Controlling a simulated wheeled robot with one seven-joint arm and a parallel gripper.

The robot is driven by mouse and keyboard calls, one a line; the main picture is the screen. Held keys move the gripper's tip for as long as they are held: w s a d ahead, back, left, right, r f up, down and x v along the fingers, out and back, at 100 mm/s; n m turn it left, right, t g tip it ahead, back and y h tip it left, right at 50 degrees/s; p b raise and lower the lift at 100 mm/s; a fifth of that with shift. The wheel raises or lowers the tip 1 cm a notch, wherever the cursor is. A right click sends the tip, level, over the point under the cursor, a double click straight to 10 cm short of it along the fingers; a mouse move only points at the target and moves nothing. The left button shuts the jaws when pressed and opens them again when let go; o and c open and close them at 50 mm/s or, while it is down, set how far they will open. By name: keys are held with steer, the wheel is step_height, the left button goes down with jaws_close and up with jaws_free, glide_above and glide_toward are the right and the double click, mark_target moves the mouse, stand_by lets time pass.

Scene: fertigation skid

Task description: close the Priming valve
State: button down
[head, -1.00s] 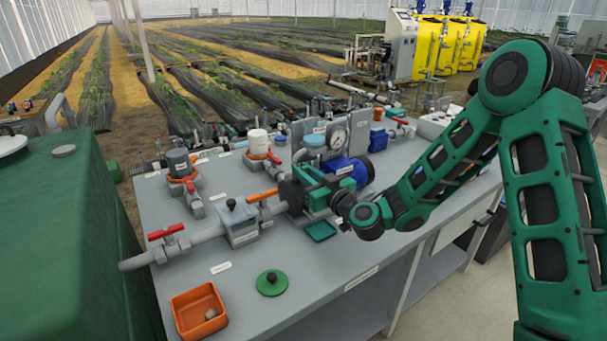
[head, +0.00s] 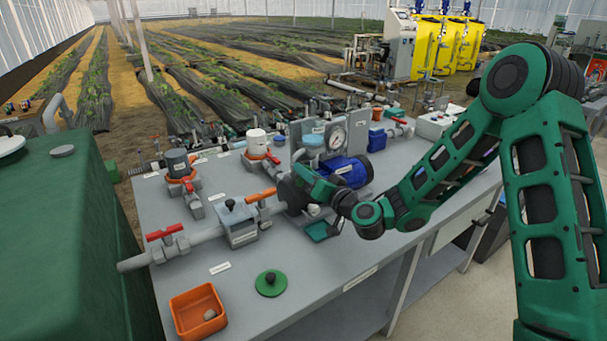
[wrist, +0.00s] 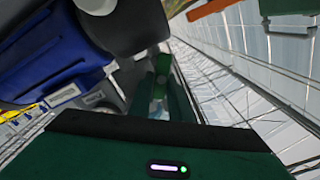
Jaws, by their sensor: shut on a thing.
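My gripper (head: 318,191) is at the pump, in front of the blue motor (head: 346,171). In the wrist view its green fingers (wrist: 164,88) are close together on a small part beside the dark pump body. That part looks like the Priming valve's handle, but the fingers hide most of it and I cannot read its label. A valve with an orange handle (head: 261,195) sits on the pipe just left of the pump; the orange bar (wrist: 210,9) at the top of the wrist view is apart from my fingers.
Other red-handled valves stand to the left (head: 165,232) and behind (head: 190,185). An orange tray (head: 199,311) and a round green lid (head: 271,283) lie on the grey bench (head: 330,270). A small dark green tray (head: 321,231) lies below my gripper. The bench's front middle is clear.

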steer(key=m, duration=0.4)
steer(key=f+m, duration=0.1)
steer(key=m, duration=0.1)
steer(key=shift+w+d, duration=0.1)
steer(key=shift+d, duration=0.25)
steer(key=m, duration=0.5)
steer(key=shift+d+f, duration=0.1)
steer(key=shift+f, duration=0.25)
steer(key=shift+m, duration=0.4)
steer(key=c, duration=1.7)
jaws_free()
steer(key=v, duration=1)
steer(key=shift+d, duration=0.3)
steer(key=shift+a+r, duration=0.1)
